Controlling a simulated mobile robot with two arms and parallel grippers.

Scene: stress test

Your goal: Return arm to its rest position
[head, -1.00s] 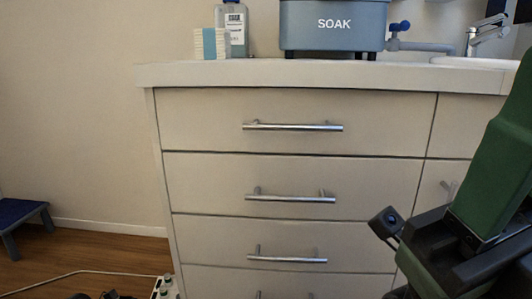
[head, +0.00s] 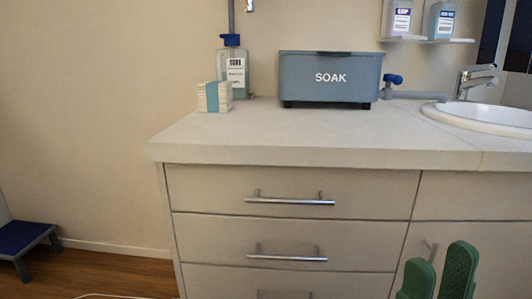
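My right gripper (head: 440,268) shows at the bottom right as two green fingers pointing up, in front of the drawer cabinet (head: 292,229). A gap shows between the fingers, with nothing in it, so it is open. Its palm and the rest of my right arm are below the frame. My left gripper and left arm are not in view.
The countertop (head: 300,140) holds a blue SOAK tub (head: 332,92), a bottle (head: 233,68), a banded white stack (head: 215,97) and a sink (head: 482,118) with a tap. Shelf bottles hang above right. A blue step stool (head: 22,240) stands left. The counter front is clear.

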